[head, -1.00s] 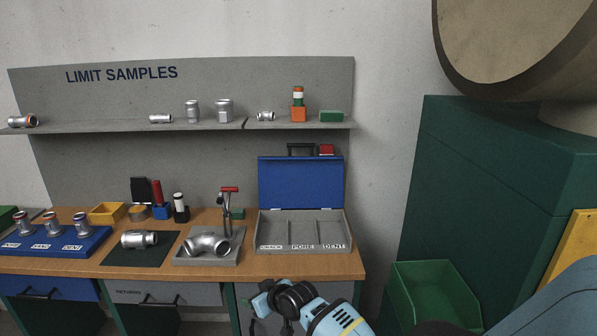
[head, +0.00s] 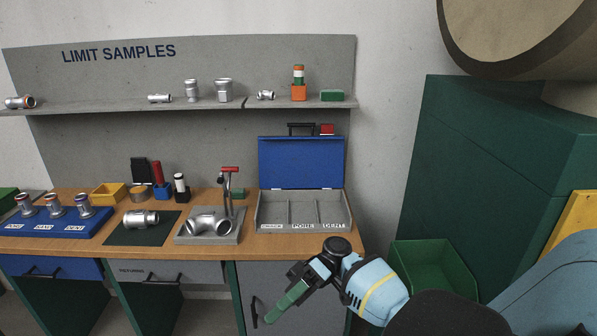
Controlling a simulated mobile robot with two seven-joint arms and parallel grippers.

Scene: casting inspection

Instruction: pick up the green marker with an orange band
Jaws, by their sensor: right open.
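A green marker (head: 298,80) stands upright in an orange block (head: 298,93) on the shelf. Its upper part shows an orange band and a white band. My right gripper (head: 288,299) is in front of the bench, low in the picture, pointing down and to the left. It is open and well below and in front of the shelf, apart from the marker. A long green piece shows at its tip; I cannot make out two separate fingers. My left gripper is not in view.
The shelf (head: 200,106) also holds several metal fittings and a green block (head: 332,95). Below, the bench (head: 150,242) carries an open blue case (head: 300,162), a red marker (head: 158,172) and a red-handled clamp (head: 229,185). A green bin (head: 432,272) stands at the right.

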